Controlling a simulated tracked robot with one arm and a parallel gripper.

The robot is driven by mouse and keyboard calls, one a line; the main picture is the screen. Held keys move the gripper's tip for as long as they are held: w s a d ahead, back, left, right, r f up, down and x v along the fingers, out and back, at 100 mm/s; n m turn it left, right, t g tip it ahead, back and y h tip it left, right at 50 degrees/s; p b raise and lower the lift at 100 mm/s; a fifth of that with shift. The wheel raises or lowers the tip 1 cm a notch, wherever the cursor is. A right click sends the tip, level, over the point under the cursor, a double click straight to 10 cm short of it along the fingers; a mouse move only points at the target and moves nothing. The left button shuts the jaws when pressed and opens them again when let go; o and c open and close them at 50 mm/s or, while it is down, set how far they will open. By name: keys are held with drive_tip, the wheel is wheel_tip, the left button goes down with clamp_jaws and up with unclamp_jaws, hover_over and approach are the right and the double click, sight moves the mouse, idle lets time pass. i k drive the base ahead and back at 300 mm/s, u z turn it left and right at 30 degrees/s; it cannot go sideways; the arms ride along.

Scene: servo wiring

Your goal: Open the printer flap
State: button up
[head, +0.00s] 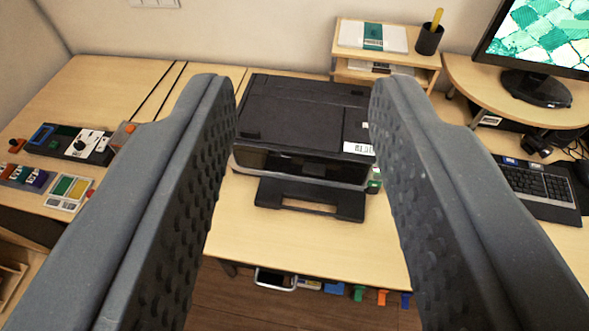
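A black and grey printer (303,124) sits on the wooden desk, in the middle of the head view. Its flat dark top lid looks closed, with a white label at its front right corner. A black output tray (310,198) sticks out at its lower front. My gripper (291,90) is open and empty. Its two grey fingers with bumpy inner pads frame the printer left and right in the picture. The fingers hide parts of the printer's sides. I cannot tell how far the fingertips are from the printer.
A keyboard (540,186) and a monitor (540,40) are at the right. A wooden shelf (436,62) with papers and a pen cup (429,40) stands behind. Electronic modules (68,143) lie at the left. The desk front (300,245) is clear.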

sight(353, 175)
drive_tip(key=u, duration=1.25)
drive_tip(key=k, duration=0.8)
drive_tip(key=z, duration=1.45)
drive_tip(key=i, duration=0.5)
drive_tip(key=z, duration=0.05)
